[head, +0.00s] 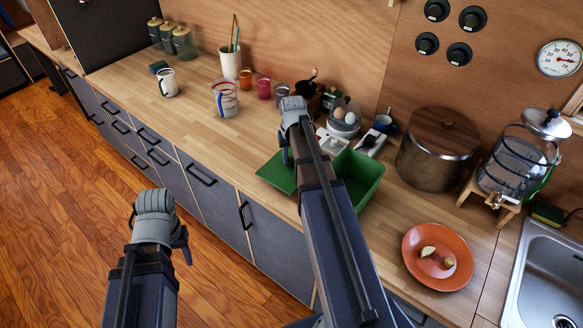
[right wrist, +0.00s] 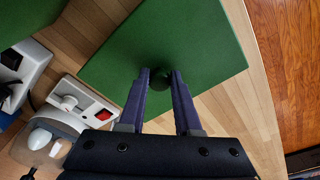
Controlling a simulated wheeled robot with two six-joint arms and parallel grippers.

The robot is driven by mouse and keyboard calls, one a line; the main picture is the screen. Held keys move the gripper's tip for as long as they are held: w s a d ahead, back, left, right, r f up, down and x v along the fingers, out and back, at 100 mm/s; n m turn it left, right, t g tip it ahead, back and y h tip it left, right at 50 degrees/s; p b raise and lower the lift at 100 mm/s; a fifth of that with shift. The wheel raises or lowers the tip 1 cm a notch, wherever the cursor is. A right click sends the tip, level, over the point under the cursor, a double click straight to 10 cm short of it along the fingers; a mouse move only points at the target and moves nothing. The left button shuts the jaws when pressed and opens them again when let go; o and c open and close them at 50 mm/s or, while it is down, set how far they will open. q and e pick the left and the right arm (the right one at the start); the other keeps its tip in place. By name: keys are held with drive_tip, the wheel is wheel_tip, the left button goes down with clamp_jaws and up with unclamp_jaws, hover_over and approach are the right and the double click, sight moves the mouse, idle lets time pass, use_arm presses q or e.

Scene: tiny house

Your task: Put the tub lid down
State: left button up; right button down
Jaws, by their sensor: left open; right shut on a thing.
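The tub lid (head: 273,176) is a flat green square, level or nearly so, over the wooden counter left of the green tub (head: 362,170). In the right wrist view the lid (right wrist: 205,38) fills the upper middle, its dark round knob between my fingertips. My right gripper (head: 287,157) is shut on that knob; it also shows in the right wrist view (right wrist: 161,78). I cannot tell whether the lid touches the counter. The tub stands open-topped, partly hidden by my right arm. My left gripper (head: 160,228) is open and empty, over the floor before the cabinets.
The counter (head: 195,110) left of the lid is bare up to a striped glass (head: 225,99). Behind the lid stand an egg cooker (head: 344,120) and a white power strip (head: 330,143). An orange plate (head: 425,275) and a large pot (head: 437,150) are at the right.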

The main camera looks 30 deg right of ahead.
sight(291, 160)
drive_tip(key=shift+f+b, duration=1.35)
drive_tip(key=shift+f, duration=0.35)
drive_tip(key=shift+f, duration=0.15)
drive_tip(key=c, duration=0.6)
unclamp_jaws()
wheel_tip(291, 160, up, 12)
drive_tip(key=s+p, duration=0.1)
drive_tip(key=p, duration=1.1)
drive_tip(key=shift+s+a, duration=0.15)
drive_tip(key=shift+a, duration=0.1)
